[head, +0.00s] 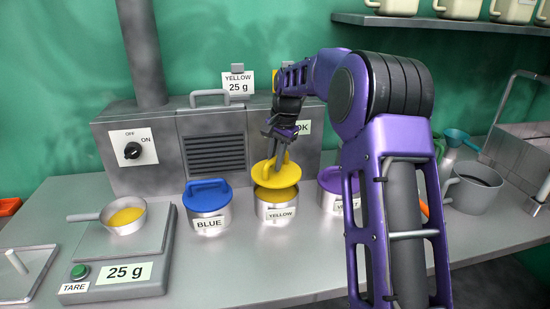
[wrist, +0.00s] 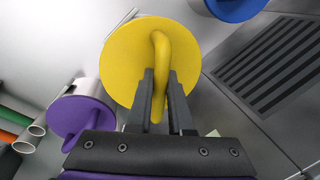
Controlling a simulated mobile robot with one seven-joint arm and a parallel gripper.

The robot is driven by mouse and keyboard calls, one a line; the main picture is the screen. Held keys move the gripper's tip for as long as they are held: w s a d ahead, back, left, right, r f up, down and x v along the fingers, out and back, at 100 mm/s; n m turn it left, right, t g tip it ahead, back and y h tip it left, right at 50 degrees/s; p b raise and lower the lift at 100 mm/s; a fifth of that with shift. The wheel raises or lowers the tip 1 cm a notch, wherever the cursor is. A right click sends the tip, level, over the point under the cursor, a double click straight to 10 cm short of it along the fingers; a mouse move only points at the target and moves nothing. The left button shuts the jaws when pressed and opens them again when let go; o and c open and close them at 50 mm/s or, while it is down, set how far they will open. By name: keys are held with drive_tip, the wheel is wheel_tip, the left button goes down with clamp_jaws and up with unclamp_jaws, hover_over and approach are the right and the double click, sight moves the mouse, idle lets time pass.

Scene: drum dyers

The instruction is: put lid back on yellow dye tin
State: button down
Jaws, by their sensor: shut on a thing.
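The yellow lid (head: 290,174) is a round disc with an arched handle, and it is right over the mouth of the yellow dye tin (head: 264,210), a metal can labelled YELLOW. The lid looks slightly tilted; I cannot tell whether it touches the rim. My gripper (head: 278,160) comes down from above and is shut on the lid's handle. In the wrist view, my gripper (wrist: 161,78) has a finger on each side of the handle of the yellow lid (wrist: 125,70). The lid hides most of the tin there.
A blue-lidded tin (head: 208,197) stands close on the left, and a purple-lidded tin (head: 329,184) close on the right. A scale (head: 115,275) with a pan of yellow powder (head: 124,218) is at the left. A grey heater box (head: 215,140) stands behind. The front counter is clear.

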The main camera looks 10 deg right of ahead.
sight(275, 176)
drive_tip(key=shift+f+b, duration=1)
drive_tip(key=shift+f, duration=1.35)
drive_tip(key=shift+f, duration=0.3)
drive_tip(key=c, duration=0.7)
unclamp_jaws()
drive_tip(key=shift+c, duration=0.2)
wheel_tip(275, 176, up, 17)
drive_tip(key=s+d+p, duration=0.2)
drive_tip(key=shift+s+d, duration=0.2)
drive_tip(key=shift+s, duration=0.05)
